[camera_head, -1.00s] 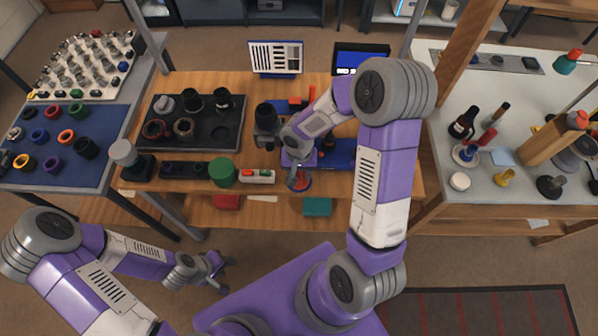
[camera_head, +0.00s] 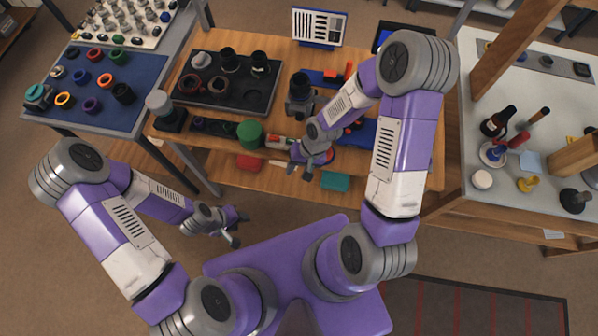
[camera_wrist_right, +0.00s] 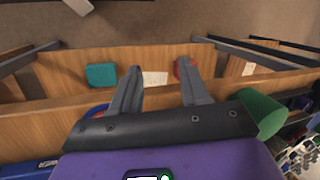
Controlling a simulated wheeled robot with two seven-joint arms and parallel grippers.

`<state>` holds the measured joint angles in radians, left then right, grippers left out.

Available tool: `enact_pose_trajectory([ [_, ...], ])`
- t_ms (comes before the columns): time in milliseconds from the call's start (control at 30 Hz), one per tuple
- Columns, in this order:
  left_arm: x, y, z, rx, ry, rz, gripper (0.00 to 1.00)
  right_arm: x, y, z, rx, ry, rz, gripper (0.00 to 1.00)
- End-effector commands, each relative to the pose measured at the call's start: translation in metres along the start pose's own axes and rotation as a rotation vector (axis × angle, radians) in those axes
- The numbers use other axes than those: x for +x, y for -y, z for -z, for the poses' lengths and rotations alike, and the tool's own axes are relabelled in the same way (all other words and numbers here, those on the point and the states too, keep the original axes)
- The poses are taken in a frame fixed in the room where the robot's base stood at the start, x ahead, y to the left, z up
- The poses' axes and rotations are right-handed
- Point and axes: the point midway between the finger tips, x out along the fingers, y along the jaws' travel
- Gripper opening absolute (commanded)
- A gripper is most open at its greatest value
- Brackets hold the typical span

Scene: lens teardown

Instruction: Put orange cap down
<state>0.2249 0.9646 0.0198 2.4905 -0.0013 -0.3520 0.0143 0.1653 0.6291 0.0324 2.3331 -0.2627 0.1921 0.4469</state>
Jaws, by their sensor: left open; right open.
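An orange ring-shaped cap (camera_head: 63,99) lies on the blue mat (camera_head: 150,70) at the left. A redder orange ring (camera_head: 104,80) lies near it on the same mat; I cannot tell which one is the task's cap. My right gripper (camera_head: 301,171) is open and empty above the front edge of the wooden bench. Its two spread fingers also show in the right wrist view (camera_wrist_right: 160,85), with nothing between them. My left gripper (camera_head: 236,229) is open and empty, low over the floor in front of the bench.
The wooden bench (camera_head: 225,167) holds a black tray (camera_head: 219,105), a green cylinder (camera_head: 250,133) and dark lens parts. Red and teal blocks (camera_head: 335,181) are on its lower shelf. A side table (camera_head: 470,208) with bottles stands at the right.

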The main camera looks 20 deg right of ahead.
Motion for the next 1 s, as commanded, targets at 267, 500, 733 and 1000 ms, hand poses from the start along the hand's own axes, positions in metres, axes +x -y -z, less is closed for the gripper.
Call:
enact_pose_trajectory([
  [267,0.0,0.0,0.0,0.0,0.0,0.0,0.43,0.084,-0.011,-0.06,-0.078,-0.017,0.06,0.45],
  [500,0.0,0.0,0.0,0.0,0.0,0.0,0.43,0.094,-0.017,-0.069,-0.1,-0.039,0.049,0.45],
  [733,0.0,0.0,0.0,0.0,0.0,0.0,0.43,0.093,-0.017,-0.068,-0.1,-0.04,0.05,0.45],
  [1000,0.0,0.0,0.0,0.0,0.0,0.0,0.43,0.093,-0.017,-0.068,-0.1,-0.04,0.05,0.45],
])
